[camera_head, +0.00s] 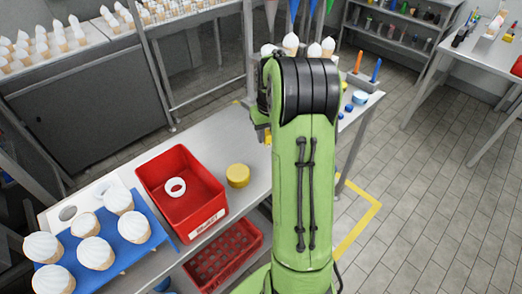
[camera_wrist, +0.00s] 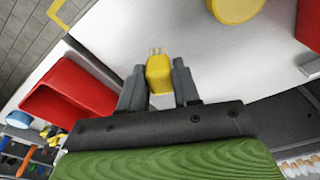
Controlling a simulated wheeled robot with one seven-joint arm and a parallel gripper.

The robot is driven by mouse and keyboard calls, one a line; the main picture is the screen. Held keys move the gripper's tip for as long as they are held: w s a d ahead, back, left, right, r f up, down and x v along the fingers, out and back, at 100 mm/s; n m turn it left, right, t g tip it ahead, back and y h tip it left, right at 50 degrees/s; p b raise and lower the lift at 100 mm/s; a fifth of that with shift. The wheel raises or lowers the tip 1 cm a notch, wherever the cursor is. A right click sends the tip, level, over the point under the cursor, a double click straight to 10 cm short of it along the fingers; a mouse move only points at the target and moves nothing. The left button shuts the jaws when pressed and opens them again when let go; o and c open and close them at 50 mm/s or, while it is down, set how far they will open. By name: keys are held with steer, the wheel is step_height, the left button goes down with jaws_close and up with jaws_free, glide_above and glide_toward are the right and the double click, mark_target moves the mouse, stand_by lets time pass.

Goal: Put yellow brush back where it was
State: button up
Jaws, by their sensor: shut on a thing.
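In the wrist view, my gripper (camera_wrist: 160,85) is shut on the yellow brush (camera_wrist: 159,73), whose yellow body sits between the two dark fingers. The brush points away from the wrist, above the light table top. In the head view, my green arm hides most of the gripper; a small yellow patch (camera_head: 268,137) that may be the brush shows at its left edge. A holder (camera_head: 364,84) with an orange brush (camera_head: 358,62) and a blue brush (camera_head: 376,69) stands at the table's far right end.
A red bin (camera_head: 150,178) with a white ring (camera_head: 175,187) stands left of a yellow round lid (camera_head: 238,175). A blue tray (camera_head: 125,256) carries several cones at the lower left. Another red bin (camera_wrist: 70,90) shows in the wrist view. Blue round pieces (camera_head: 360,97) lie near the holder.

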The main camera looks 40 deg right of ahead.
step_height(320, 180, down, 7)
steer(key=shift+r+b, duration=0.1)
steer(key=shift+b, duration=0.5)
steer(key=o, duration=1)
steer(key=shift+f, duration=0.2)
